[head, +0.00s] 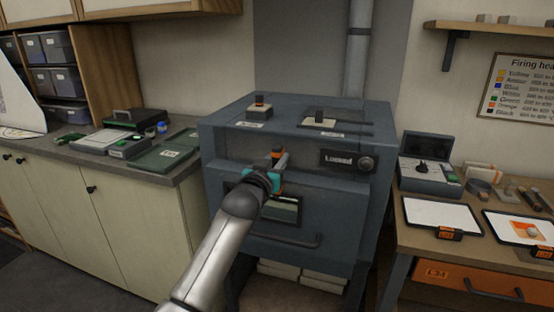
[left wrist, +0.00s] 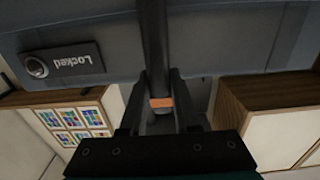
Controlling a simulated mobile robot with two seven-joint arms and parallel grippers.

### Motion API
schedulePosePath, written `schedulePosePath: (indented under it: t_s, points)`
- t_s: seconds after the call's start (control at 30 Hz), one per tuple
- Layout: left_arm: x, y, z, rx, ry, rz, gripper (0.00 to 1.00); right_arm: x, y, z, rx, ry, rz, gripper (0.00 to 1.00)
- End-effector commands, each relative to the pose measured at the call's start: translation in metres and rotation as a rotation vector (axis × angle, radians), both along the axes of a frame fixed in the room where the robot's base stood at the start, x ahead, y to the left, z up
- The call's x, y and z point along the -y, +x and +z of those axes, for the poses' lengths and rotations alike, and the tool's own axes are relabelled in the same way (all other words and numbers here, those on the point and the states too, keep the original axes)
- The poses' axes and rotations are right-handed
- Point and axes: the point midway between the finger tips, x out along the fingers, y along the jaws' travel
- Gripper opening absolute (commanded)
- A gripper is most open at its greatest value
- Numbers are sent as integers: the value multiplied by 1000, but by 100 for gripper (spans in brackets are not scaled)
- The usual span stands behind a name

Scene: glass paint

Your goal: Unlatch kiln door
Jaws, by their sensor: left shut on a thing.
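The blue-grey kiln (head: 345,215) stands in the middle of the head view, its door closed. A dark plate reading "Locked" (head: 340,159) with a round knob (head: 366,163) is at the upper right of its front. My left gripper (head: 275,172) is at the upper front of the kiln, left of that plate. It is shut on a dark latch handle (left wrist: 154,45) with an orange band, which stands between the two fingers in the left wrist view. The "Locked" plate (left wrist: 68,62) also shows there upside down. My arm hides part of the door window (head: 284,209). My right gripper is out of view.
A horizontal bar handle (head: 285,241) crosses the lower kiln front. A workbench (head: 415,237) with trays and a small open case stands at right. A counter (head: 85,166) with green boxes is at left. Two dark-topped blocks rest on the kiln top.

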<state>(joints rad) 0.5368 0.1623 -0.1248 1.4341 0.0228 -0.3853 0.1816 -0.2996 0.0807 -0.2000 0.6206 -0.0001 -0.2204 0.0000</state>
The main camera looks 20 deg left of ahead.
Motion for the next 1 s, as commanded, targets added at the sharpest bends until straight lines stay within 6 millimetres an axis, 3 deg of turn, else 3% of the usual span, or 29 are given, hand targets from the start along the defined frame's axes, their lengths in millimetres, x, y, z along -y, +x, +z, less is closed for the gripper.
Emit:
schedulePosePath:
  t_s: [1.0]
  points:
    - [1,0,-1,-2,36,0,0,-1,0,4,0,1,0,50]
